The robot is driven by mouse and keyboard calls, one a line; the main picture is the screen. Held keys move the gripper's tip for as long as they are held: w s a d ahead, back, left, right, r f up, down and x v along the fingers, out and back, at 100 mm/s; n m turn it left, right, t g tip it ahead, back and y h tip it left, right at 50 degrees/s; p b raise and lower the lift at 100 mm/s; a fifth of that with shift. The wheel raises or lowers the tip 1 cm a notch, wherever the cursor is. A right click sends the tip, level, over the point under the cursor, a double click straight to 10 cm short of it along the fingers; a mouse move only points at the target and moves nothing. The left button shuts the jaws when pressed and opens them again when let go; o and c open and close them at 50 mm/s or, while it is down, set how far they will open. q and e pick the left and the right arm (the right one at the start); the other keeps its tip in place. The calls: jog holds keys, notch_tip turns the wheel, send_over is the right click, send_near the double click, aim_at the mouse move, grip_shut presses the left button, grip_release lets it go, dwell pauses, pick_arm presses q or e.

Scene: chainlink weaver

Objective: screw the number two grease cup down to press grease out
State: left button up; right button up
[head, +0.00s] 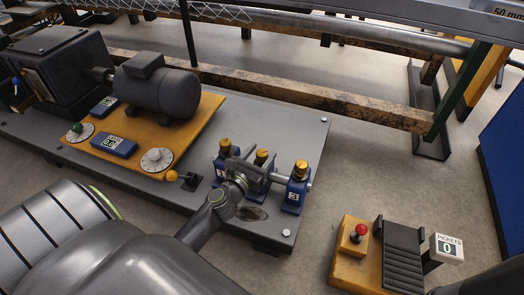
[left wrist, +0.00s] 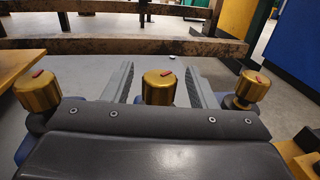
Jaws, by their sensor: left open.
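The number two grease cup (head: 262,157) is a gold knurled cap, the middle one of three on blue blocks along a shaft; its block and number are mostly hidden by my gripper. My left gripper (head: 264,163) is open, with its fingers either side of this cup. In the left wrist view the middle cup (left wrist: 158,88), with a red mark on top, stands between the two grey fingers, with a visible gap to each. The left cup (head: 225,146) and the number three cup (head: 301,169) stand to either side. My right gripper is not in view.
A grey motor (head: 157,88) and dials sit on a yellow plate (head: 200,118) to the left. A box with a red knob (head: 361,230) and a "PICKETS 0" counter (head: 447,248) stand at the lower right. A rusty beam (head: 280,88) runs behind.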

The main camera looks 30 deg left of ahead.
pick_arm(q)
jog(key=shift+w, duration=0.55)
jog(key=c, duration=0.9)
jog(key=shift+c, duration=0.2)
jog(key=shift+m+h, duration=0.3)
jog(key=shift+h, duration=0.1)
